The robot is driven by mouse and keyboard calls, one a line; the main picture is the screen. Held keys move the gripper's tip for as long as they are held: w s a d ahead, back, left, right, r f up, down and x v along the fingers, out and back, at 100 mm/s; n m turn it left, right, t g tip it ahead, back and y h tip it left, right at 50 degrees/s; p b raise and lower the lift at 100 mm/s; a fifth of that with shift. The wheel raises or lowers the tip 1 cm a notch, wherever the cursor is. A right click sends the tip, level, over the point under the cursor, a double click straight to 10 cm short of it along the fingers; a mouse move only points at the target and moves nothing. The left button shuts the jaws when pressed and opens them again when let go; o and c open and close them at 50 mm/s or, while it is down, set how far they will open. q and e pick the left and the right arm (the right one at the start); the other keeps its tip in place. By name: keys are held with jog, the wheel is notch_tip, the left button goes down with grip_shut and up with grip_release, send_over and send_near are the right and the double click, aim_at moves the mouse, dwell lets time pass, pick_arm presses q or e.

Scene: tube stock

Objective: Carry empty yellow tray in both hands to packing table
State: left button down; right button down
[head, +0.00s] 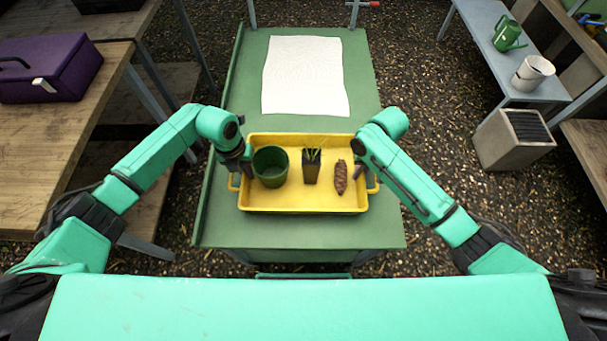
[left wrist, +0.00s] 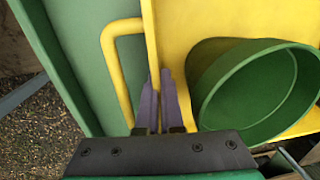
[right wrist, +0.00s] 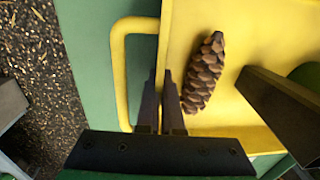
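The yellow tray (head: 300,208) is on or just above the green table (head: 225,220); I cannot tell if it touches. It is not empty. A green pot (head: 270,167) stands at its left, a small dark pot with a green plant (head: 311,170) in the middle, and a brown pine cone (head: 340,177) lies at the right. My left gripper (left wrist: 160,98) is shut on the tray's left wall, one finger each side, beside the loop handle. My right gripper (right wrist: 161,98) is shut on the right wall the same way. The fingertips are partly hidden in the head view.
A white sheet (head: 305,75) lies on the table's far part. A wooden bench with a purple box (head: 52,68) is at the left. A grey shelf with a green watering can (head: 508,34) and a white pot (head: 533,72) is at the right. A grey bin (head: 513,140) stands below.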

pick_arm(q)
jog(key=shift+r, duration=0.1)
